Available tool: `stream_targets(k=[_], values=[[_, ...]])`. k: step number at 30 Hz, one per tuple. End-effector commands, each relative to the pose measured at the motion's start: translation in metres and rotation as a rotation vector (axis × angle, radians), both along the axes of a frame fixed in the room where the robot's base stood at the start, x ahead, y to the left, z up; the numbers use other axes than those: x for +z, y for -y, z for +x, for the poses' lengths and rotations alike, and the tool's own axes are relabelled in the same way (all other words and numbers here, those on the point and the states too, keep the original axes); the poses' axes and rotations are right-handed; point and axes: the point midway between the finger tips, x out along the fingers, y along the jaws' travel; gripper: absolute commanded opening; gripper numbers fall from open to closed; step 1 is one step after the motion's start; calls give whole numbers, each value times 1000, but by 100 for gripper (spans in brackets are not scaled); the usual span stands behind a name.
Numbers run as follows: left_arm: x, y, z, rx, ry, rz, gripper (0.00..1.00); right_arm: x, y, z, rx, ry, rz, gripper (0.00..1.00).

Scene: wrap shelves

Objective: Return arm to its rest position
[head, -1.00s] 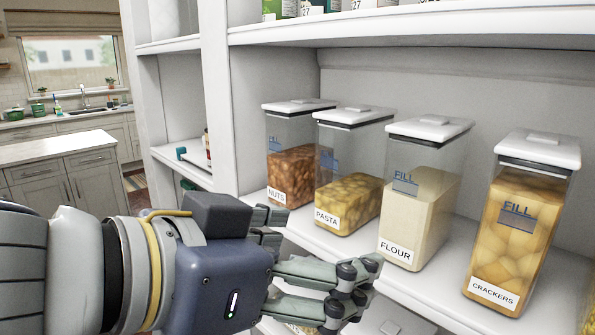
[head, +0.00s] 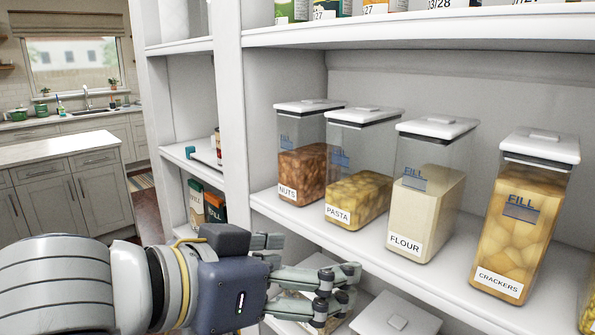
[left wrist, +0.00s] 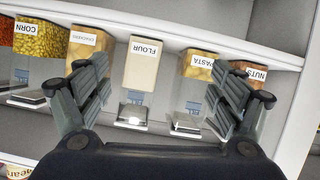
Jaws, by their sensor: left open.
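My left gripper (head: 318,290) is in the lower middle of the head view, in front of the pantry shelf and below its front edge level. Its fingers are spread and nothing is between them. In the left wrist view my left gripper (left wrist: 165,95) also shows open, with the flour container (left wrist: 144,65) seen beyond the gap between the fingers, apart from them. My right gripper is in neither view.
The shelf (head: 450,278) holds clear containers labelled nuts (head: 300,170), pasta (head: 357,195), flour (head: 425,205) and crackers (head: 515,240). White lids (head: 397,318) show below it. A white upright (head: 230,120) stands left; open kitchen floor lies beyond.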

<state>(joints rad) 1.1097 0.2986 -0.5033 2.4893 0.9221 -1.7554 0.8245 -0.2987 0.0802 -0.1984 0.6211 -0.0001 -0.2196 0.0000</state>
Motion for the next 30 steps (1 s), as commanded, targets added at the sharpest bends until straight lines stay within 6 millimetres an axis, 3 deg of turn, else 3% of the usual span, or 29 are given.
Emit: stream_targets(k=[9,17,23,30], values=[[-82,-21,36,98,-126,-47,86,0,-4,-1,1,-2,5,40],[-166,-51,47,214,-233,-26,86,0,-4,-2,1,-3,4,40],[-238,-80,38,308,-326,35,86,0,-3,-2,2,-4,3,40],[-328,-122,1,412,-452,161,86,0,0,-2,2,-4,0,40]])
